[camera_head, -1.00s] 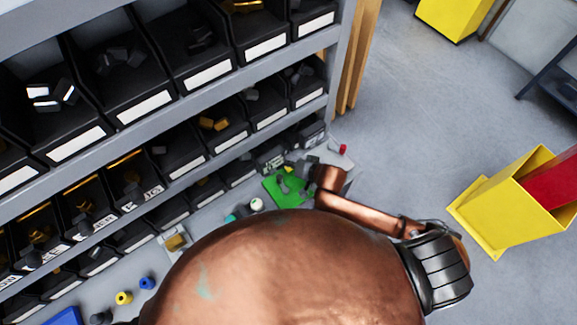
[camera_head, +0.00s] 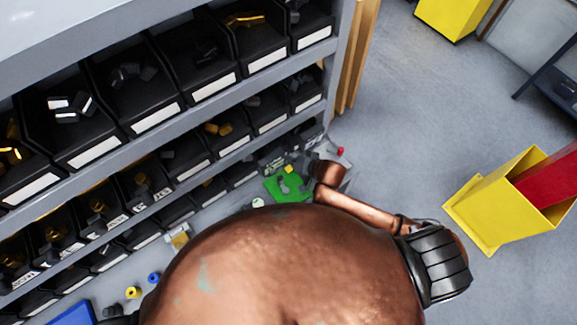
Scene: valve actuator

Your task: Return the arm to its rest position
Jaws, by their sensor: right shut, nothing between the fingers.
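A copper-coloured arm of mine crosses the middle of the head view, bent beside the shelf's far end. My right gripper (camera_head: 308,165) is small and dark at the end of this arm, just above the green board (camera_head: 290,185) on the bench. It looks shut and empty; its fingers are hard to make out at this size. My left gripper is not in view. A large copper part of my own body hides the lower middle.
A grey shelf rack (camera_head: 200,134) with rows of black bins fills the left. A blue tray (camera_head: 72,316) and small yellow (camera_head: 132,292) and blue (camera_head: 154,278) parts lie on the bench. A yellow bin (camera_head: 492,215) stands at right. Grey floor between is clear.

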